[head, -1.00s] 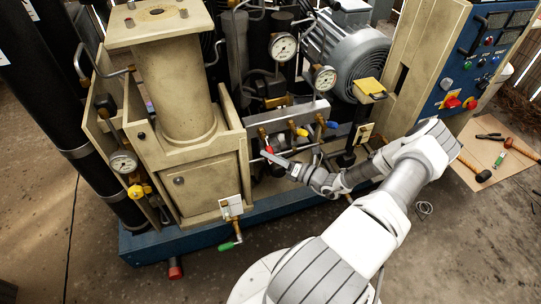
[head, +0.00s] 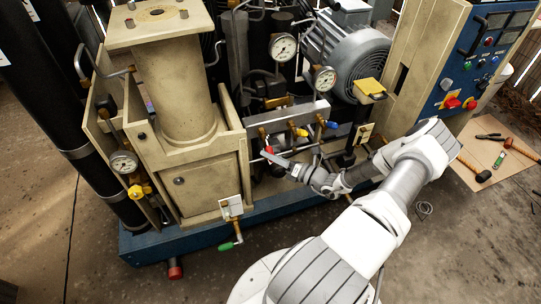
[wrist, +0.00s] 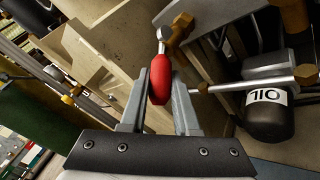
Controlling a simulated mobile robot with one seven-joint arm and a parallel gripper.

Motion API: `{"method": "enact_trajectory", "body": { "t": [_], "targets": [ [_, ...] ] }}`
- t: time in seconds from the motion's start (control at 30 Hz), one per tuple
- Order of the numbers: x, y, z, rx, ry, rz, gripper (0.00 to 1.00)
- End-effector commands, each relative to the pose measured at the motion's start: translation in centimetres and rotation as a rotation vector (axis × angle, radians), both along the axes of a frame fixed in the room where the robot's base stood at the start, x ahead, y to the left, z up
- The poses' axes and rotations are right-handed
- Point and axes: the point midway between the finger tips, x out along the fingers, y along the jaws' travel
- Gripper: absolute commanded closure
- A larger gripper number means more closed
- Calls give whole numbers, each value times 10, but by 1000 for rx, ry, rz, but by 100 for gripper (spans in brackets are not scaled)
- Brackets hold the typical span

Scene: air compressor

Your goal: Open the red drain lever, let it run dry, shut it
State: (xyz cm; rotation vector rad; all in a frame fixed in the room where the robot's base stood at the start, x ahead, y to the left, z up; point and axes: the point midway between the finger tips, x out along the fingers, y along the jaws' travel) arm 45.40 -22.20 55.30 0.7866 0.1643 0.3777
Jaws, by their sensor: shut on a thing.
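The red drain lever (wrist: 160,80) stands between the two fingers of my gripper (wrist: 160,97) in the wrist view. Its far end joins a metal stem and a brass fitting (wrist: 179,29). My gripper is shut on the red handle, with one finger on each side. In the head view the red lever (head: 268,149) shows as a small red spot under the manifold, at the tip of my gripper (head: 272,156). The valve outlet is hidden, and I see no running water.
A yellow lever (head: 300,132) and a blue lever (head: 331,124) sit close by on the manifold. A green-handled valve (head: 231,245) hangs low in front. A black OIL container (wrist: 270,115) and a metal rod are right of my gripper.

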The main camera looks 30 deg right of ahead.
Motion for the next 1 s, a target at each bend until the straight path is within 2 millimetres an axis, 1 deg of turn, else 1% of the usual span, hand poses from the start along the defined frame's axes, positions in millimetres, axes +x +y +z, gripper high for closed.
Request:
{"method": "enact_trajectory", "body": {
  "t": [0.17,0.37,0.7,1.0],
  "targets": [
    [-2,1,6,10,47,2,100],
    [-5,2,17,38,160,3,100],
    [-9,2,36,110,455,3,100],
    [-8,2,50,177,728,3,100]
  ]
}}
